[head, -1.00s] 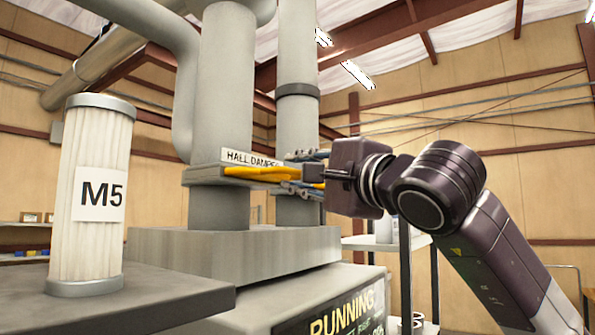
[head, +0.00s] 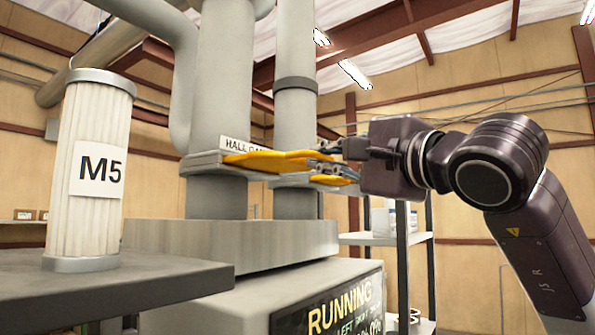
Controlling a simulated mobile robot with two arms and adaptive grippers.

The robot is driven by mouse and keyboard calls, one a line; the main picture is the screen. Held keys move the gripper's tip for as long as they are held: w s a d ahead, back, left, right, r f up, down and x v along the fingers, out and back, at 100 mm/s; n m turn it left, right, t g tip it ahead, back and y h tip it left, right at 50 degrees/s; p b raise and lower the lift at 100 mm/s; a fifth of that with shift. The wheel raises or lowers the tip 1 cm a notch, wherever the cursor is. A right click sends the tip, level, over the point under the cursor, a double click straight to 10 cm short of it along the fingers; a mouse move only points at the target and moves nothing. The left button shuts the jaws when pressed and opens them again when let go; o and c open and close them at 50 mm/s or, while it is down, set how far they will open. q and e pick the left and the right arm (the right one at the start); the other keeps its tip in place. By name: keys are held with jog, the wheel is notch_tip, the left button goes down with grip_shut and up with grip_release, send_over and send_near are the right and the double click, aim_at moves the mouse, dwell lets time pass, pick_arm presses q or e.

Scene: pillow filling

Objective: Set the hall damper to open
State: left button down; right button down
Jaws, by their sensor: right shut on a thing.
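The hall damper (head: 205,160) is a grey flange plate around the thick grey vertical pipe, with a white label reading "HALL DA…", partly hidden. A flat yellow handle (head: 262,161) sticks out from the plate toward the right. My right gripper (head: 325,168) comes in from the right and is shut on the outer end of the yellow handle. A second yellow piece shows between its fingers, and the fingers partly cover the handle's end. My left gripper is not in view.
A white pleated filter cylinder (head: 92,215) marked M5 stands on a dark grey shelf (head: 170,283) at the left. A display (head: 335,308) reading "RUNNING" is on the machine's front below. A second pipe (head: 296,120) stands behind. Shelving (head: 385,239) is behind my right arm.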

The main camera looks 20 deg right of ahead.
jog(key=s+d, duration=0.6)
jog(key=s, duration=0.1)
jog(key=shift+s+f+b, duration=0.2)
jog(key=shift+s+b, duration=0.1)
jog(key=shift+b, duration=0.15)
jog(key=c, duration=2.3)
grip_release()
jog(key=shift+o, duration=1.3)
jog(key=shift+s+d+r, duration=0.15)
jog(key=shift+s, duration=0.15)
jog(key=v, duration=1.2)
